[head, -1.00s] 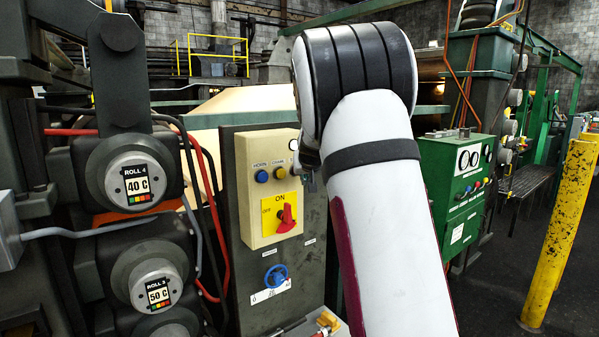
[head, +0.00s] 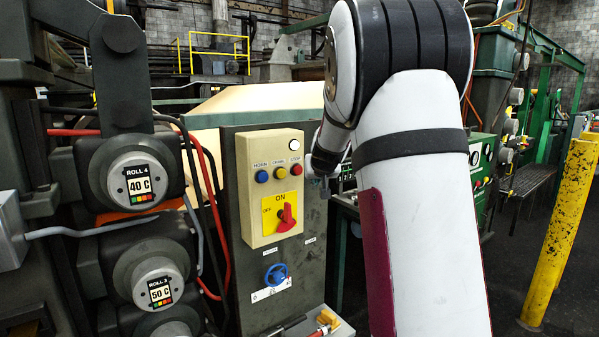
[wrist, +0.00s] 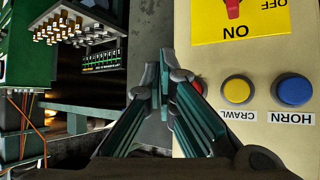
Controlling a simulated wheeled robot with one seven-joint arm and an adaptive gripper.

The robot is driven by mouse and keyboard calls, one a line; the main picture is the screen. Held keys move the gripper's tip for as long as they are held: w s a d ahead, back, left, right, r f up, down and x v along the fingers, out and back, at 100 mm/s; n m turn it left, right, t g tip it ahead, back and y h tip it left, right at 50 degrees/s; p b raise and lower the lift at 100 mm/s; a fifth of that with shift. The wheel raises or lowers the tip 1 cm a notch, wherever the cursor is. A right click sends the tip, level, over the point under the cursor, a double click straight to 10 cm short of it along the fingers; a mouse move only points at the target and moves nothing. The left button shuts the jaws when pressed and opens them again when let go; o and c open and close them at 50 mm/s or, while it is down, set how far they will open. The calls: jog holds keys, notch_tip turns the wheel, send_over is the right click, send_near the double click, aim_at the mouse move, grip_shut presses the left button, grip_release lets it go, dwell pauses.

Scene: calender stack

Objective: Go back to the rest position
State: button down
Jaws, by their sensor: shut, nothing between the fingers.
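My gripper (head: 324,188) is partly hidden behind my own arm in the head view, just right of the cream control box (head: 246,190). In the wrist view my gripper (wrist: 169,76) has its fingers together and empty. The box carries a blue HORN button (head: 262,176), a yellow CRAWL button (head: 279,173), a red STOP button (head: 296,169) and a white lamp (head: 294,145). Its red rotary switch (head: 287,216) sits on a yellow plate below them. In the wrist view the red button (wrist: 198,85) is partly covered by a finger.
Rolls labelled ROLL 4 (head: 137,185) and ROLL 3 (head: 160,292) stand at left with hoses beside them. A green cabinet (head: 481,153) is partly behind my arm. A yellow post (head: 559,235) stands at right on open floor.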

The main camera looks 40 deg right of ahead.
dwell(0.6)
jog(key=s+a+r+n+y, duration=0.2)
jog(key=s+a, duration=0.3)
jog(key=a, duration=0.7)
jog(key=s+a+r+n+y, duration=0.1)
jog(key=s+a+r+y, duration=0.3)
jog(key=a, duration=0.8)
jog(key=s+a+f+n+g, duration=0.1)
jog(key=s+a, duration=0.3)
jog(key=s, duration=0.4)
jog(key=s+a+f+n+g, duration=0.1)
jog(key=s+a+f, duration=0.3)
jog(key=s, duration=0.4)
jog(key=s+a+f+n+g, duration=0.1)
jog(key=s+a+f, duration=0.1)
jog(key=s+a, duration=0.3)
jog(key=s, duration=0.3)
jog(key=shift+s+a+f+n, duration=0.2)
jog(key=shift+f+n, duration=0.1)
jog(key=shift+f, duration=0.1)
